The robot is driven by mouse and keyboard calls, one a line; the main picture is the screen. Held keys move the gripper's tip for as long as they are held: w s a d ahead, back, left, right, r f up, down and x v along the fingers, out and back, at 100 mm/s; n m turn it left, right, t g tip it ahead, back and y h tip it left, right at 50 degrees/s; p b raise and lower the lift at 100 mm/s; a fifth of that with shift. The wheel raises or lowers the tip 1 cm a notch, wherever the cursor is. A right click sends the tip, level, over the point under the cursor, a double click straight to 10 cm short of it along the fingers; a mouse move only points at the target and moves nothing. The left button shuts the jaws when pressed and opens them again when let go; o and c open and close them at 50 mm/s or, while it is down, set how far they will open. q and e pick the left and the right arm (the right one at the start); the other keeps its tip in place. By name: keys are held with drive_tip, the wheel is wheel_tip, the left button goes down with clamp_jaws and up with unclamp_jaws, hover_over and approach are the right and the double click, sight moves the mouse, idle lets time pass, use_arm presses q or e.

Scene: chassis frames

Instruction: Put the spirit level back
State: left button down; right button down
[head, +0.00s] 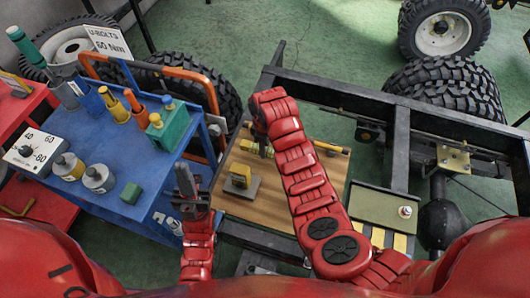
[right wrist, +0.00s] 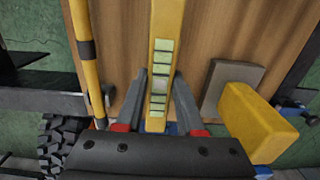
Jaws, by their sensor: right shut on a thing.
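The spirit level (right wrist: 160,55) is a yellow bar with pale green vials, seen in the right wrist view. My right gripper (right wrist: 160,78) is shut on it, one grey finger on each side. The level is over the wooden board (right wrist: 230,30); I cannot tell whether it touches the board. In the head view my right arm hides most of the right gripper and the level, over the same board (head: 225,203). My left gripper (head: 186,182) is beside the blue cart, left of the board; its jaws are too small and dark to read.
A grey block with a yellow handle (head: 239,178) stands on the board. A yellow tube with black bands (right wrist: 84,50) lies beside the level. The blue cart (head: 150,185) holds bottles and tools. A dark chassis frame (head: 330,88) runs behind and right.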

drive_tip(key=shift+f+p, duration=0.45)
drive_tip(key=shift+f, duration=1.25)
drive_tip(key=shift+w, duration=0.1)
drive_tip(key=shift+f, duration=0.1)
drive_tip(key=shift+f, duration=0.15)
drive_tip(key=c, duration=0.5)
unclamp_jaws()
